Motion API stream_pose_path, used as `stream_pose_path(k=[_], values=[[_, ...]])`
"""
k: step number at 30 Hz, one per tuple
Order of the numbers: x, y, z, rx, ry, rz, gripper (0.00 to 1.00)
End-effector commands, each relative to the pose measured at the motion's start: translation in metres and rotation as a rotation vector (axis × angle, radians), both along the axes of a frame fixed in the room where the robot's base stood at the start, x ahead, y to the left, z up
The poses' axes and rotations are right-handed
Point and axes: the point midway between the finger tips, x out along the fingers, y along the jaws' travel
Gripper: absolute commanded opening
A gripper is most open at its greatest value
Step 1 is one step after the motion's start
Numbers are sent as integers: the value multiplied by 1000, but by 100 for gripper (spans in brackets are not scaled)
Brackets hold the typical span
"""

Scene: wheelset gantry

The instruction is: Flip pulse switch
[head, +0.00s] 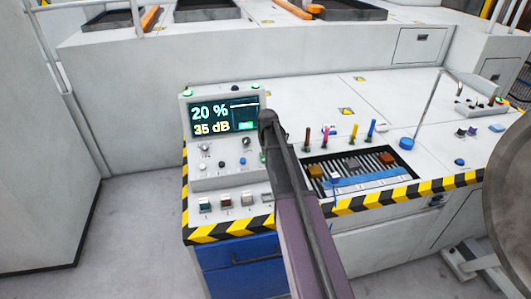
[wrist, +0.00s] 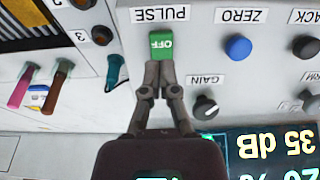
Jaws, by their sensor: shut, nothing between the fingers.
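The pulse switch (wrist: 160,44) is a small green rocker marked OFF, beside a PULSE label, at the upper middle of the wrist view, which shows the panel upside down. My gripper (wrist: 161,68) is shut and empty. Its fingertips lie at the switch's near edge in the picture; I cannot tell whether they touch it.
Near the switch are a gain knob (wrist: 205,107), a blue zero button (wrist: 238,48) and a teal lever (wrist: 115,72). The display (head: 222,116) reads 20 % and 35 dB. Several coloured levers (head: 340,134) stand right of my arm. Grey floor is free at left.

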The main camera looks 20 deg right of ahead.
Motion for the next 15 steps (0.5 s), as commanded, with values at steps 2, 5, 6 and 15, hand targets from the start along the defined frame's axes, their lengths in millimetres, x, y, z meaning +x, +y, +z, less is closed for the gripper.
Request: stream_pose_path(k=[2, 5, 6, 15], values=[[2, 0, -10, 0, 0, 0, 0], [4, -1, -17, 0, 0, 0, 0], [4, -1, -19, 0, 0, 0, 0], [7, -1, -30, 0, 0, 0, 0]])
